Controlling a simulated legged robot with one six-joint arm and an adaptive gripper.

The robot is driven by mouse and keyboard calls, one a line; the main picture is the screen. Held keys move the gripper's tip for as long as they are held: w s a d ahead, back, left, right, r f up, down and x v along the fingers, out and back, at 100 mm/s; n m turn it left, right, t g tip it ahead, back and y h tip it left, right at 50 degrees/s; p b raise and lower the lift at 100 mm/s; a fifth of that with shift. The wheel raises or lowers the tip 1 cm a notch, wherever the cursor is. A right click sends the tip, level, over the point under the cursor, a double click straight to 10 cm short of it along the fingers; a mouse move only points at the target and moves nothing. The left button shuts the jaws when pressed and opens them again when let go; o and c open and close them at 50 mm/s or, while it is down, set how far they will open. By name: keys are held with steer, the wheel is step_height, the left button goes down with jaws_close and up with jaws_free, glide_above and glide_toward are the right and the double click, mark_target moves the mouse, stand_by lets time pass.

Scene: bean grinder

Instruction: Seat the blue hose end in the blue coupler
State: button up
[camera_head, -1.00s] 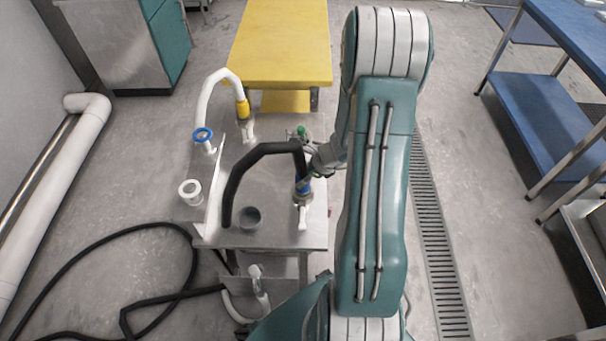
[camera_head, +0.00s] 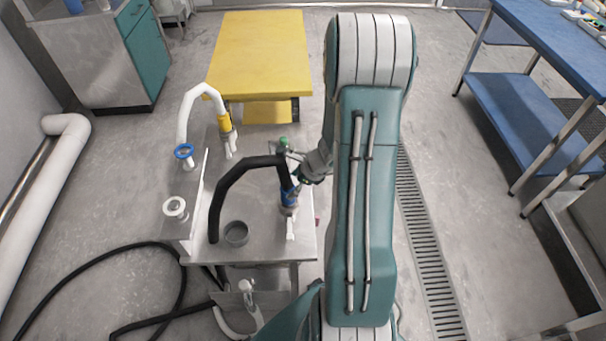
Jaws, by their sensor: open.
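A black hose (camera_head: 232,179) arches over the steel cart, and its blue end (camera_head: 289,194) points down at the cart's right side. A metal and blue fitting, apparently the blue coupler (camera_head: 289,209), is directly under it with a white lever. The hose end looks in line with the coupler and meets it. How deep it sits cannot be told at this size. My gripper (camera_head: 298,178) is open just right of the blue end, close to it. My arm and wrist partly hide the fingers, and whether they touch the hose is unclear.
The steel cart (camera_head: 262,247) also carries a white pipe with a yellow collar (camera_head: 224,123), a blue ring (camera_head: 183,151), a white port (camera_head: 175,207) and a grey cup (camera_head: 236,233). A yellow table (camera_head: 258,55) stands behind. A blue bench (camera_head: 540,112) is at right.

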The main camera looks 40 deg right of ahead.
steer(key=v, duration=0.9)
steer(key=shift+r, duration=0.2)
steer(key=shift+s+d, duration=0.1)
steer(key=shift+s, duration=0.05)
steer(key=s+a+r+n+g+h, duration=0.1)
steer(key=a+r+n+g+h, duration=0.1)
steer(key=a+r+n, duration=1.05)
steer(key=s+a+r+n+t+h, duration=0.2)
steer(key=s+a+r+n, duration=0.7)
steer(key=n, duration=0.6)
steer(key=shift+s+t+h, duration=0.25)
steer(key=shift+t+h, duration=0.05)
